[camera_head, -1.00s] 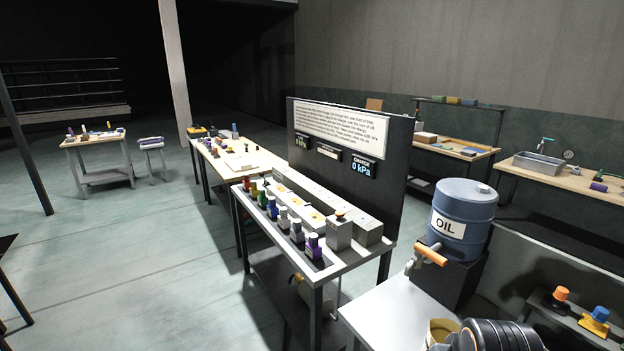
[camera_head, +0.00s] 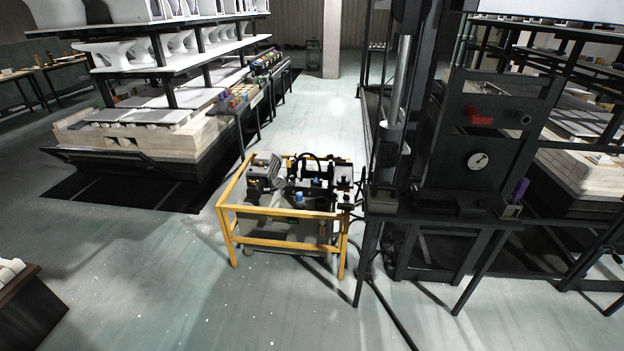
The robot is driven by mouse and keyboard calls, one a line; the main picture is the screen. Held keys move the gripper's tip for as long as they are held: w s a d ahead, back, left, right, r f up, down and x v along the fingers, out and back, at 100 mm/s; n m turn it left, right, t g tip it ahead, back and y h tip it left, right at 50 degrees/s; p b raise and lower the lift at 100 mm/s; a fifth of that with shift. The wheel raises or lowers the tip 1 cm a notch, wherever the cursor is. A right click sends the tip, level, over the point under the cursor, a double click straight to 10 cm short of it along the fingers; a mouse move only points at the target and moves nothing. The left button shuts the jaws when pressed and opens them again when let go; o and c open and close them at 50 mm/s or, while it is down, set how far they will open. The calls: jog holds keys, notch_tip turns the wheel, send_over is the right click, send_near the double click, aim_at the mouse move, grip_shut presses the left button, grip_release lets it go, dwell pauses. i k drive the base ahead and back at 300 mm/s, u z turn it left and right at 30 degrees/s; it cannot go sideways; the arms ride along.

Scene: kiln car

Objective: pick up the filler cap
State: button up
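A yellow-framed cart (camera_head: 290,213) stands on the floor near the middle of the view, with a dark machine unit and hoses on it. A small blue cap-like part (camera_head: 299,197) shows on top of the unit, and a small orange-yellow part is beside it. Either is too small to tell for certain as the filler cap. My gripper is not in view.
A dark press-like frame (camera_head: 470,190) with a gauge (camera_head: 478,161) and red handle (camera_head: 479,117) stands right of the cart. A kiln car (camera_head: 130,135) loaded with white ware is at left. A hose crosses the floor at right; the front floor is mostly clear.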

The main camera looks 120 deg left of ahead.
aim_at(343, 179)
jog(key=u, duration=3.85)
